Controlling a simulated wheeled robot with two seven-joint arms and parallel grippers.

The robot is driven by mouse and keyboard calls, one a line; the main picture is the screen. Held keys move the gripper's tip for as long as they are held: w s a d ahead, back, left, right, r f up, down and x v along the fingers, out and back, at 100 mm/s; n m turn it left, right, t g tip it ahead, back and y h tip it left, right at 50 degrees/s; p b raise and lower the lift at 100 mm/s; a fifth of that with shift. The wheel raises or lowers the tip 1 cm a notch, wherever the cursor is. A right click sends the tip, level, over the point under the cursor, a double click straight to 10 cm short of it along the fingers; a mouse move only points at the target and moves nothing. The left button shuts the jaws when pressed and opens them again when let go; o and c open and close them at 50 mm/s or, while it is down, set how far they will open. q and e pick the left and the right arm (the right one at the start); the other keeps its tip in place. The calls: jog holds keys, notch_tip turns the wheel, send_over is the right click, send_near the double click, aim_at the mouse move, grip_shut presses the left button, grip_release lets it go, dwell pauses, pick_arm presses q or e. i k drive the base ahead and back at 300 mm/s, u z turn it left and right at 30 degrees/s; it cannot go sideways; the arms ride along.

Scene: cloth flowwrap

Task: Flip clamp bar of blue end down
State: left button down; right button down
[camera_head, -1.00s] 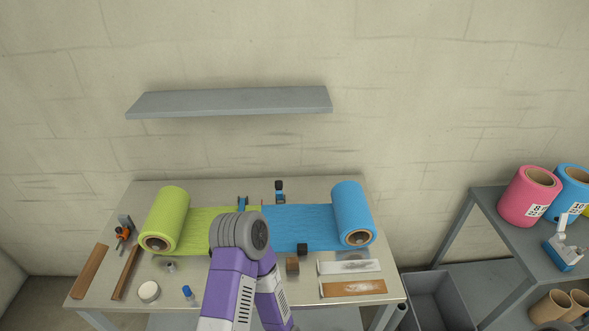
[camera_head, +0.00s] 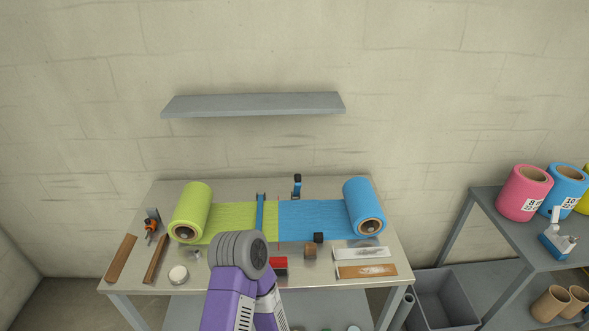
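A green film roll (camera_head: 192,210) and a blue film roll (camera_head: 364,208) lie on the table, and their webs meet near the middle. A clamp arm (camera_head: 297,186) with a blue part and dark top stands raised behind the blue web (camera_head: 318,214). A black block (camera_head: 318,238) sits at that web's front edge. Another clamp bar (camera_head: 260,211), blue, lies down across the green web (camera_head: 230,218); its front end is hidden behind my purple arm. That arm rises from the bottom to a grey rounded joint. No gripper fingers are visible.
A red item (camera_head: 279,265) and a brown block (camera_head: 310,251) lie on the table (camera_head: 215,282) near its front. Flat strips (camera_head: 366,271) lie at right, a white round item (camera_head: 178,274) at left. A grey shelf (camera_head: 255,104) hangs above; a rack (camera_head: 490,215) stands right.

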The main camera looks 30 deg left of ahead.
aim_at(297, 179)
jog(key=u, duration=0.95)
